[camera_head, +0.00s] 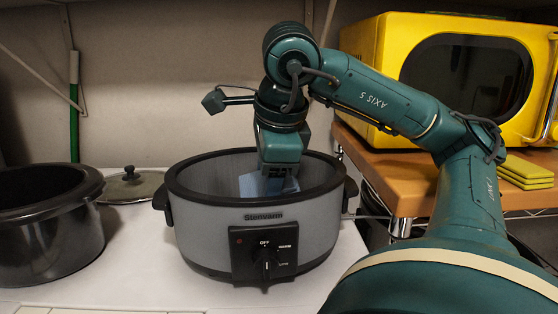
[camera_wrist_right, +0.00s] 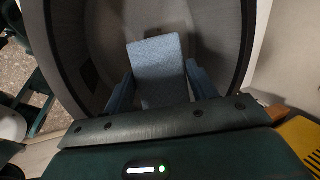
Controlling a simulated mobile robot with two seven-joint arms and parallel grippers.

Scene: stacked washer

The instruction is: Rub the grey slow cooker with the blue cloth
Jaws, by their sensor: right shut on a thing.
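The grey slow cooker (camera_head: 205,222) stands upright on a white surface, with a black rim and a dial on its front. It has no lid on it. My right gripper (camera_head: 268,186) reaches down into its open top and is shut on the blue cloth (camera_head: 250,184). In the right wrist view the cloth (camera_wrist_right: 158,68) stands out between the two fingers (camera_wrist_right: 158,92), with the cooker's inner wall (camera_wrist_right: 100,40) around it. I cannot tell whether the cloth touches the wall. My left gripper is not in view.
A black pot (camera_head: 45,245) stands left of the cooker, and a glass lid (camera_head: 130,184) lies behind between them. A yellow microwave (camera_head: 400,45) and folded yellow cloths (camera_head: 525,170) are on a wooden shelf (camera_head: 385,155) at the right. A wall (camera_head: 180,60) closes off the back.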

